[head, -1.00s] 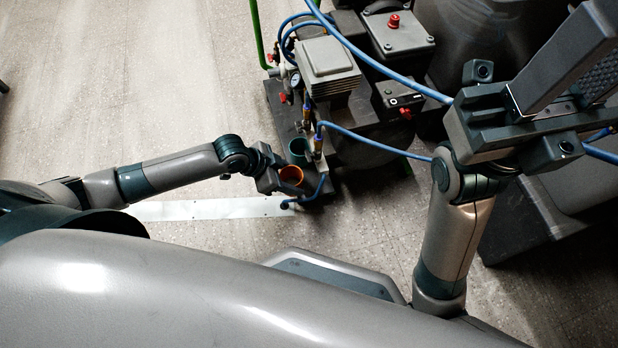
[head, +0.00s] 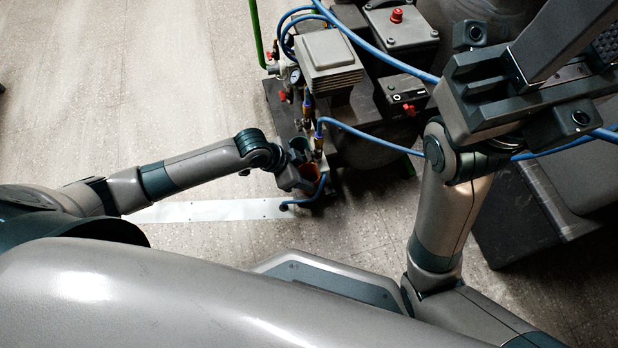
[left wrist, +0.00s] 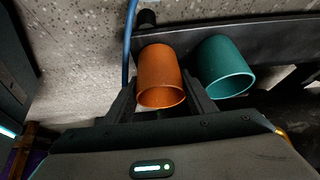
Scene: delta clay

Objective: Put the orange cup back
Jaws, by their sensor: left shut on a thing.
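The orange cup (left wrist: 160,72) is between the two fingers of my left gripper (left wrist: 161,97) in the left wrist view, and the gripper is shut on it. Its open mouth faces the wrist camera. In the head view the orange cup (head: 309,171) shows only partly, hidden by my left gripper (head: 296,177). A teal cup (left wrist: 222,66) stands just right of the orange one, with a narrow gap. My right gripper (head: 535,75) is high and close to the head camera at the right; its fingertips are not clear.
Both cups are at the near end of a dark machine base (head: 281,108). A blue hose (head: 350,131) loops close to the cups, and a grey finned unit (head: 328,60) stands behind. A pale strip (head: 215,210) lies on the floor. The floor at left is clear.

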